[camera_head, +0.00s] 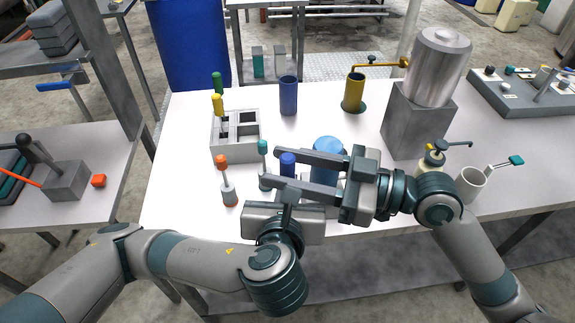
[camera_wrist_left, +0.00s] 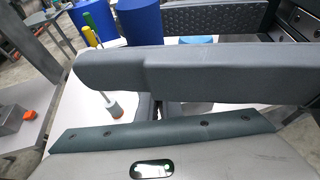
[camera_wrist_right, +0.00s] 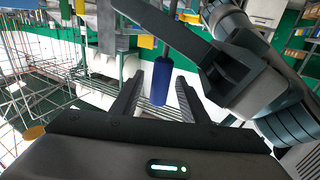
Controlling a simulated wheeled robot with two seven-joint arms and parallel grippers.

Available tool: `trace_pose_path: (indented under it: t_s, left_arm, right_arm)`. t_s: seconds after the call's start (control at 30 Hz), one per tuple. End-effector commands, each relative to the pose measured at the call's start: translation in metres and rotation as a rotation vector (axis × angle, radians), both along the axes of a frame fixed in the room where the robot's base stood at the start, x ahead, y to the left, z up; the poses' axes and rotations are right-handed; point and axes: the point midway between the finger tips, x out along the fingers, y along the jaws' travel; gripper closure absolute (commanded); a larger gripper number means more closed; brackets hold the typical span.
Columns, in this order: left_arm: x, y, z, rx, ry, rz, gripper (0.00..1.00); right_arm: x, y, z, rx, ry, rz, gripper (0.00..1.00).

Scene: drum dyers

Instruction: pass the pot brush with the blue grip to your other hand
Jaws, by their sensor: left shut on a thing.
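The pot brush with the blue grip (camera_head: 288,160) is upright in front of the table's middle. My left gripper (camera_head: 289,196) is shut on it below the grip; its hold is largely hidden. My right gripper (camera_head: 291,166) comes in from the right with its fingers apart on either side of the blue grip. In the right wrist view the blue grip (camera_wrist_right: 161,82) stands between the two open fingers, with a gap visible on each side. Its grey shaft runs up towards my left gripper. The brush's head is hidden.
Brushes with orange (camera_head: 222,160) and teal (camera_head: 263,148) grips stand left of the grippers. A grey caddy (camera_head: 252,152) behind holds a yellow-grip brush (camera_head: 218,104). A blue pot (camera_head: 328,146) is close behind my right gripper. A metal drum (camera_head: 438,68) stands on a grey block at right.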

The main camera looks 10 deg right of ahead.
Motion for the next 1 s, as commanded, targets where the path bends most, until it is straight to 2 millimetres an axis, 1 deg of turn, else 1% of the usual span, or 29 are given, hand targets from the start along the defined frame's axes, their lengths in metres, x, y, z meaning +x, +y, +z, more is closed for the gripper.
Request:
trace_pose_path:
  t_s: [0.03,0.07,0.1,0.17,0.2,0.27,0.3,0.33,1.0]
  left_arm:
    - [-0.0001,-0.0001,0.0001,0.0,0.0,0.0,1.0]
    - [-0.0001,-0.0001,0.0001,0.0,0.0,0.0,1.0]
    - [-0.0001,-0.0001,0.0001,0.0,0.0,0.0,1.0]
    - [-0.0001,-0.0001,0.0001,0.0,0.0,0.0,1.0]
    - [-0.0001,-0.0001,0.0001,0.0,0.0,0.0,1.0]
    - [0.0,-0.0001,0.0002,0.0,0.0,0.0,0.85]
    - [0.0,-0.0001,0.0002,0.0,0.0,0.0,0.76]
    - [-0.0001,-0.0001,0.0001,0.0,0.0,0.0,0.73]
    - [0.0,0.0,0.0,0.0,0.0,0.0,0.73]
  right_arm:
    - [0.0,-0.0001,0.0,0.0,0.0,0.0,0.71]
    - [0.0,-0.0001,0.0,0.0,0.0,0.0,0.78]
    - [0.0,-0.0001,0.0,0.0,0.0,0.0,0.87]
    - [-0.0001,-0.0002,0.0,0.0,0.0,0.0,1.0]
    - [-0.0001,-0.0002,0.0,0.0,0.0,0.0,1.0]
    - [-0.0001,-0.0002,0.0001,0.0,0.0,0.0,1.0]
    - [-0.0001,-0.0002,0.0001,0.0,0.0,0.0,1.0]
    - [-0.0001,-0.0002,0.0001,0.0,0.0,0.0,1.0]
    - [-0.0001,-0.0002,0.0001,0.0,0.0,0.0,1.0]
